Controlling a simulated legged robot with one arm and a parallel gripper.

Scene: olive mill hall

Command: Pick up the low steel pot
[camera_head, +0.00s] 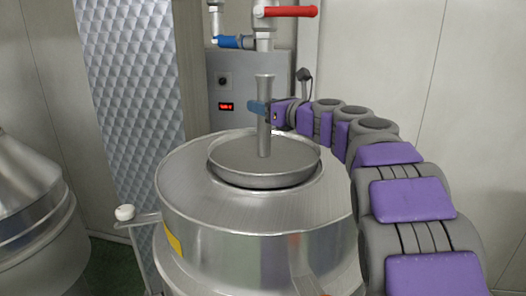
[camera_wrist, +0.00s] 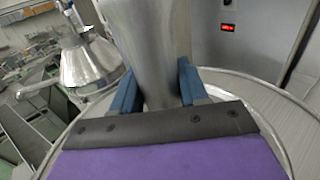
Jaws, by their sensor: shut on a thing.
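The low steel pot (camera_head: 228,160) is a wide, shallow round dish on top of a large steel drum. A tall upright steel post (camera_head: 264,135), flared at its top, rises from the middle of the pot like a handle. My gripper (camera_head: 259,107) reaches in from the right and is shut on this post at mid height. In the wrist view, the blue fingers of my gripper (camera_wrist: 160,88) press on both sides of the post (camera_wrist: 158,45). The purple gripper body hides the pot's middle there. I cannot tell whether the pot touches the drum.
The steel drum (camera_head: 190,195) stands below the pot, with a white-knobbed bar at its left. A tap with a red lever (camera_head: 285,11) hangs close above the post. A grey control box (camera_head: 225,75) is behind. Another steel vessel (camera_head: 30,215) stands at left.

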